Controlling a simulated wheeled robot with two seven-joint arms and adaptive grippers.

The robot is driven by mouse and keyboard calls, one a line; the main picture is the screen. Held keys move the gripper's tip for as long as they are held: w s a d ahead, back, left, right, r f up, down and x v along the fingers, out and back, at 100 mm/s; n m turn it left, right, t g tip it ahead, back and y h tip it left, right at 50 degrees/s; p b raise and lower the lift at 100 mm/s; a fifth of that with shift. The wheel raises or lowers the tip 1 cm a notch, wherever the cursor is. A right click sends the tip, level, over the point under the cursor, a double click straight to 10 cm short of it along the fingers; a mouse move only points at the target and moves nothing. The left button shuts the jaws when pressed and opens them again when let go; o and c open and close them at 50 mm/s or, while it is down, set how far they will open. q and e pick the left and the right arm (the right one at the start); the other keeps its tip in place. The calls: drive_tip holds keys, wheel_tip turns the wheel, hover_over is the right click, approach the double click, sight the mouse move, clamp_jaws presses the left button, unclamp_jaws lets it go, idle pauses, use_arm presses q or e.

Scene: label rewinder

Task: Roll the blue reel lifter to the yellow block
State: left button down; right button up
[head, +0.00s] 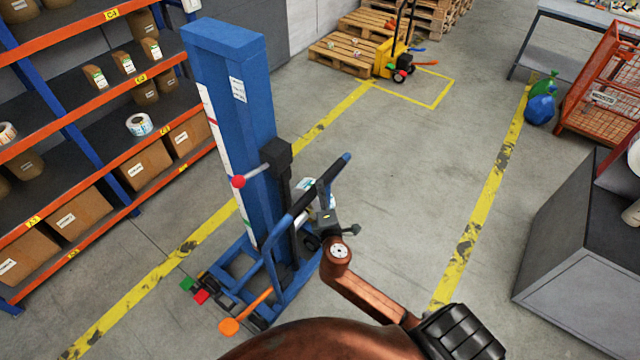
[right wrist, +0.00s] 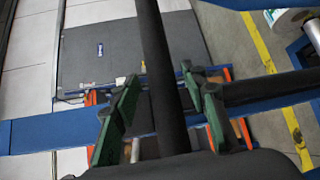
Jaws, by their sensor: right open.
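The blue reel lifter (head: 228,120) stands upright left of centre in the head view, with a tall mast, low wheeled base and a handle frame facing me. My right gripper (head: 318,212) is at the dark upper bar of that handle. In the right wrist view its green fingers (right wrist: 165,115) are open on either side of a dark bar (right wrist: 160,60), not visibly closed on it. A yellow block-like body (head: 389,58) with a black handle and small wheels stands far off near the pallets; whether it is the task's block is unclear. My left gripper is out of view.
Orange-and-blue shelving (head: 90,110) with boxes lines the left. Pallets (head: 345,50) lie at the back. A grey cabinet (head: 575,240) and red wire cage (head: 600,95) stand right. The floor between the yellow lines is clear up to a yellow-outlined square (head: 438,100).

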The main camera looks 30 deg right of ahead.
drive_tip(key=shift+x, duration=2.3)
clamp_jaws()
